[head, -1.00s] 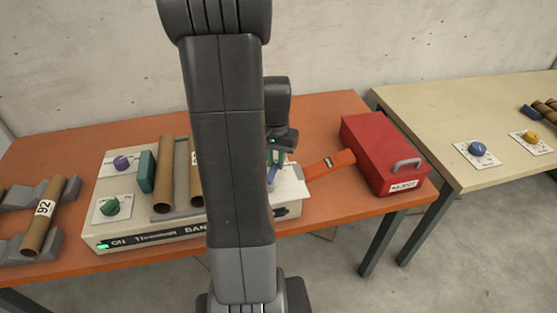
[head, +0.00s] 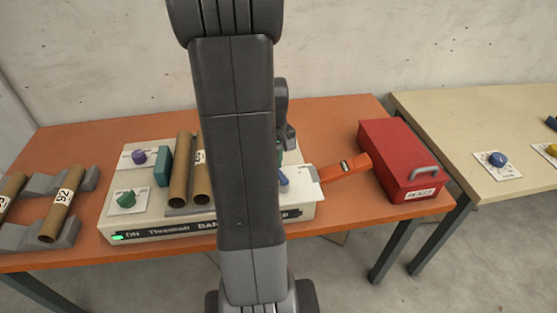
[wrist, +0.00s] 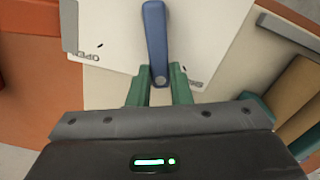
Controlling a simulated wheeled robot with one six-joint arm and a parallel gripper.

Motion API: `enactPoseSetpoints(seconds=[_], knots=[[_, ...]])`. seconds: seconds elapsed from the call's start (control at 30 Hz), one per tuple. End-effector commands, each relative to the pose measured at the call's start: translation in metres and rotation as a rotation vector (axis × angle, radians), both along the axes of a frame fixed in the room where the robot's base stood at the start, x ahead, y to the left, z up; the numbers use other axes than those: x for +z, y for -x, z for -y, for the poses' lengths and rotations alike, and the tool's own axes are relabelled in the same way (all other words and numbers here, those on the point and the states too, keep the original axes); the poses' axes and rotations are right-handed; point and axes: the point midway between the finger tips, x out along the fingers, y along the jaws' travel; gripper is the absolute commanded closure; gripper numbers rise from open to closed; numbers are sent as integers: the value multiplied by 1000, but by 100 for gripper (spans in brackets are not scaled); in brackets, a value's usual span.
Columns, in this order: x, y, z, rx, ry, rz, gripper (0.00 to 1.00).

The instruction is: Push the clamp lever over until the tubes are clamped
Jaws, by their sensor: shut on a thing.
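The clamp lever (wrist: 155,38) is blue. In the head view a bit of the lever (head: 283,180) shows beside my arm, which hides most of the gripper. Two brown tubes (head: 180,172) lie side by side on the cream machine (head: 150,228), next to a teal block (head: 163,166). Their clamped state cannot be told.
A green knob (head: 126,199) and a purple knob (head: 138,157) sit at the machine's left. Another tube labelled 92 (head: 63,203) rests on grey cradles. A pale table (head: 470,115) is beyond a gap.

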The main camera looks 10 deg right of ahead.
Motion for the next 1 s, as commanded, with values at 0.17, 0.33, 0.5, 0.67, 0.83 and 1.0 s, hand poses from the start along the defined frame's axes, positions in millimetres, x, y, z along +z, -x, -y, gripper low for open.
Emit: enactPoseSetpoints(seconds=[0.17, 0.33, 0.5, 0.67, 0.83, 1.0], knots=[[0, 4, -8, 153, 0, 0, 100], [0, 8, -13, 268, 0, 0, 100], [0, 11, -16, 351, -1, -1, 100], [0, 13, -18, 398, 0, 0, 100], [0, 14, -19, 420, 0, 0, 100], [0, 14, -19, 425, -1, 0, 100]])
